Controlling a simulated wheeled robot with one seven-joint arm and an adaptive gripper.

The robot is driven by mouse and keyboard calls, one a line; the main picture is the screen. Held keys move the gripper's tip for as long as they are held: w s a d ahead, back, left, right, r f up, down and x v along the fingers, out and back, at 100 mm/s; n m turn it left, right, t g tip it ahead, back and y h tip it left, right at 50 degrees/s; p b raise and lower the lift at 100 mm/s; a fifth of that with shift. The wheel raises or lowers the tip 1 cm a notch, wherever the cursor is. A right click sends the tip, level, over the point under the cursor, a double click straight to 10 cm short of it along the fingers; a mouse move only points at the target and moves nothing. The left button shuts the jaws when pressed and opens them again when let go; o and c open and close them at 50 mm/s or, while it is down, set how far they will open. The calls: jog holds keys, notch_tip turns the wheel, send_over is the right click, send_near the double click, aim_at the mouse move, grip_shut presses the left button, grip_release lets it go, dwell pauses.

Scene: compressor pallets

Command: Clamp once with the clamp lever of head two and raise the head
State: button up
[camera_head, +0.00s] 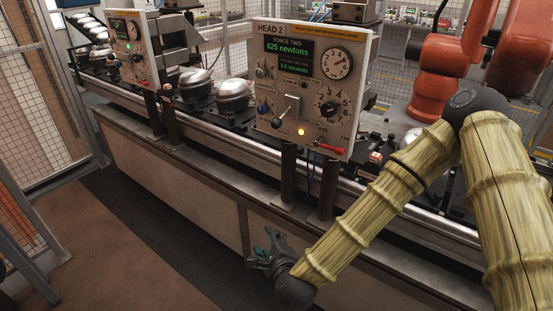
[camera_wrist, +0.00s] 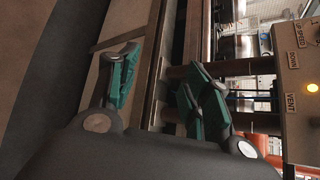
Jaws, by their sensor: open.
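The head two panel (camera_head: 267,45) stands upright on dark posts at the conveyor's edge. Its green display (camera_head: 290,48) reads "FORCE TWO 625 newtons". A black-knobbed lever (camera_head: 284,112) sits at its lower middle, and a red-handled lever (camera_head: 328,149) sits at its lower right. I cannot read which is the clamp lever. My gripper (camera_head: 267,246) is open and empty, low in front of the bench and below the panel, apart from both levers. In the wrist view my gripper (camera_wrist: 158,68) shows its green-padded fingers spread. Only the panel's edge (camera_wrist: 292,130) shows there, sideways, with "VENT" and "DOWN" labels.
An amber lamp (camera_head: 301,132) glows on the panel. Another head's panel (camera_head: 127,48) stands farther left. Silver domed compressors (camera_head: 234,97) sit on the conveyor between them. An orange robot arm (camera_head: 435,75) stands behind at right. The floor (camera_head: 130,225) in front of the bench is clear.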

jog(key=w+r+m+t+h+p, duration=0.1)
jog(key=w+r+m+t, duration=0.35)
jog(key=r, duration=0.85)
jog(key=m+t+h+p, duration=0.1)
jog(key=m+h+p, duration=0.15)
jog(key=m, duration=0.75)
send_near(277, 126)
jog(key=w, duration=0.1)
jog(key=shift+h, duration=0.45)
jog(key=w+p, duration=0.1)
jog(key=w, duration=0.3)
jog(key=w+p, duration=0.1)
jog(key=w, duration=0.3)
jog(key=shift+w+a+f+p, duration=0.1)
jog(key=shift+w+a+p, duration=0.1)
jog(key=shift+w+p, duration=0.2)
jog(key=shift+w+f, duration=0.15)
jog(key=shift+w, duration=0.75)
jog(key=shift+s, duration=0.1)
grip_shut()
